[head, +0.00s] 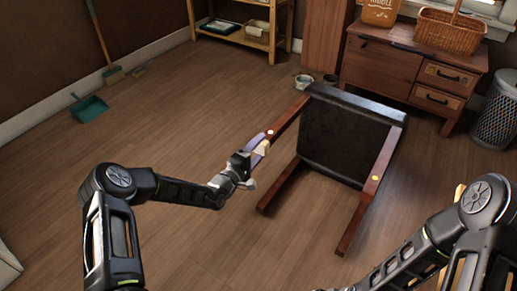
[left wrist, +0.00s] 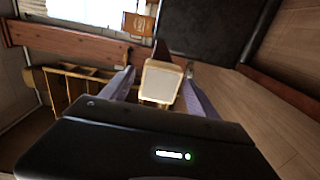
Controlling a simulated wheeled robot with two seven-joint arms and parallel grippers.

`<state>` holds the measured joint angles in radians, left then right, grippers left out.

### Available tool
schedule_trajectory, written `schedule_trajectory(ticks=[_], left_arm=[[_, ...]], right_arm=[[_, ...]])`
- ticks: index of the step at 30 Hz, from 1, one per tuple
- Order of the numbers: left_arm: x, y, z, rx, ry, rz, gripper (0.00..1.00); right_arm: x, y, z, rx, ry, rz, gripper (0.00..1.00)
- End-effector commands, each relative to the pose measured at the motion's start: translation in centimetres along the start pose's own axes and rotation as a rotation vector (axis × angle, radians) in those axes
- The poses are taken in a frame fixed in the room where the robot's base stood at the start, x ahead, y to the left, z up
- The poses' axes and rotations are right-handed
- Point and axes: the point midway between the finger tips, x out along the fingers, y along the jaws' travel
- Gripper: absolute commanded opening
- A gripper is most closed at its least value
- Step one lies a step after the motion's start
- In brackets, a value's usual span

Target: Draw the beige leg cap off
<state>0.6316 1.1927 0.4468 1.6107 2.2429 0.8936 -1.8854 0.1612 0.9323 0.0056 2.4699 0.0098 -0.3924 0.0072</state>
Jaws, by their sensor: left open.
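A dark-seated wooden stool (head: 345,135) lies tipped over on the floor, its legs pointing towards me. The beige leg cap (head: 262,148) is on the end of its far left leg. In the left wrist view the beige cap (left wrist: 160,82) shows as a pale block, with the dark red leg running away behind it. My left gripper (head: 259,152) is open, with its purple fingers on either side of the cap. The left wrist view shows the fingers (left wrist: 158,88) with a narrow gap on each side of the cap. My right arm is at lower right; its gripper is not visible.
Two bare stool legs (head: 280,186) (head: 358,220) extend towards me on the right. A drawer cabinet (head: 400,70) with a wicker basket (head: 450,30) stands behind. Small bowls (head: 303,82) sit near the seat. A green dustpan (head: 88,108) lies far left. The left floor is mostly clear.

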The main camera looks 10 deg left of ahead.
Motion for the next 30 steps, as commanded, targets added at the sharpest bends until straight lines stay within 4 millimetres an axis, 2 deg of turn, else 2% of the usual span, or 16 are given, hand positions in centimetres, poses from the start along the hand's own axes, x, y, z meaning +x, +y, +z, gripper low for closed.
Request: schedule_trajectory(ticks=[23, 30], left_arm=[[0.0, 0.01, 0.02, 0.0, -0.001, -0.001, 0.69], [0.0, 0.02, 0.01, 0.0, 0.0, 0.0, 0.49]], right_arm=[[-0.64, -0.23, -0.05, 0.0, 0.0, 0.0, 0.68], [-0.64, -0.23, -0.04, 0.0, 0.0, 0.0, 0.68]])
